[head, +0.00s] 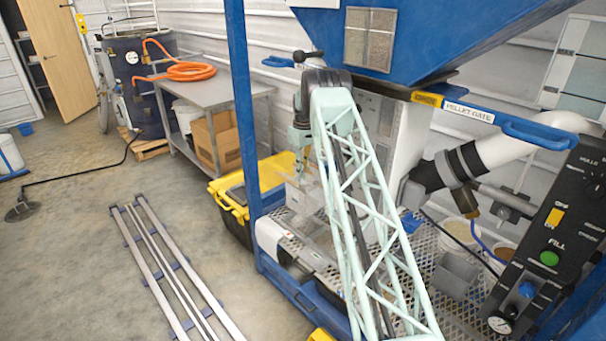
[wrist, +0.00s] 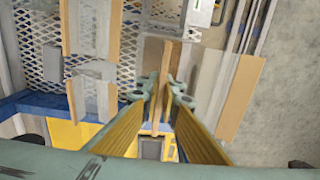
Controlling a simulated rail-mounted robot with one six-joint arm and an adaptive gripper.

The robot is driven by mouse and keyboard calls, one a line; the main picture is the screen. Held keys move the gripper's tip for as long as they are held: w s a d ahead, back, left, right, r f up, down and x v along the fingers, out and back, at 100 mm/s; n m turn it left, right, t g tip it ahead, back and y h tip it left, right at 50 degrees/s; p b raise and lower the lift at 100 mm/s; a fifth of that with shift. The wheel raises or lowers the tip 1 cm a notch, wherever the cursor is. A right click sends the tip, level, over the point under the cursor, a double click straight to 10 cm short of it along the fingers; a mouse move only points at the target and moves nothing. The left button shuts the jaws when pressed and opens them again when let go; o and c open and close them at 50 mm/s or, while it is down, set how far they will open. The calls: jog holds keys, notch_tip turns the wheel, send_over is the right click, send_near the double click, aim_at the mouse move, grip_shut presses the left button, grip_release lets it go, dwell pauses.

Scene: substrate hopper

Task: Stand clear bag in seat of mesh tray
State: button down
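My gripper (wrist: 165,92) points down with its two yellow-padded fingers close together on a thin tan strip. The strip looks like the top edge of the clear bag (wrist: 208,75), whose see-through and tan faces spread out below and to the right. In the head view my gripper (head: 301,168) hangs beyond my lattice arm, and the pale see-through bag (head: 302,196) shows faintly under it, partly hidden. The mesh tray (wrist: 35,70) lies at the left in the wrist view; its mesh also shows in the head view (head: 490,270). I cannot make out the seat clearly.
A yellow-lidded bin (head: 228,203) stands left of the blue frame post (head: 241,110). The blue hopper (head: 440,25) overhangs the tray. A grey box (head: 455,274), tubs (head: 460,232) and a control panel (head: 560,235) crowd the right. Floor rails (head: 165,262) lie at left.

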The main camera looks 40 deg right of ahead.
jog(key=shift+d+f, duration=0.1)
notch_tip(320, 180, down, 9)
jog(key=b, duration=0.3)
jog(key=shift+f, duration=0.15)
dwell(1.3)
jog(key=shift+s+f+b, duration=0.1)
jog(key=shift+f+b, duration=0.3)
jog(key=shift+f, duration=0.25)
dwell(1.6)
jog(key=c, duration=2.8)
grip_release()
jog(key=shift+r, duration=6)
